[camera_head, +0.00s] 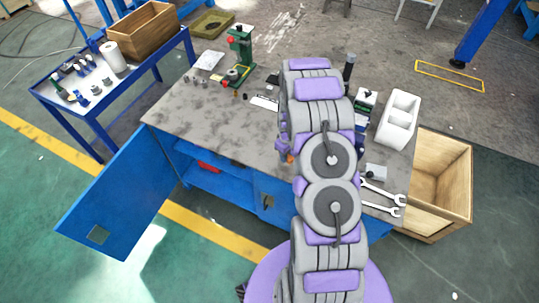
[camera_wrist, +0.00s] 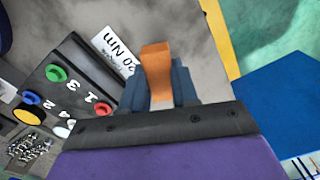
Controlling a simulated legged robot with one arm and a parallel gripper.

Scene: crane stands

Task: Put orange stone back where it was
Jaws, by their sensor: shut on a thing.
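The orange stone (camera_wrist: 157,68) is a small, long block in the wrist view. My gripper (camera_wrist: 158,88) is shut on it, and its upper end sticks out beyond the blue-grey fingers. In the head view the orange stone (camera_head: 290,158) is a small spot beside my arm, over the grey workbench top (camera_head: 215,125). My arm covers much of the bench's right half in that view. I cannot tell whether the stone touches the bench.
A dark box with coloured numbered buttons (camera_wrist: 65,85) and a "20 Nm" card (camera_wrist: 113,50) lie close left in the wrist view. A green press (camera_head: 240,58), white bin (camera_head: 398,119), wrenches (camera_head: 380,200) and wooden crate (camera_head: 455,170) stand around. The bench's left-middle is mostly clear.

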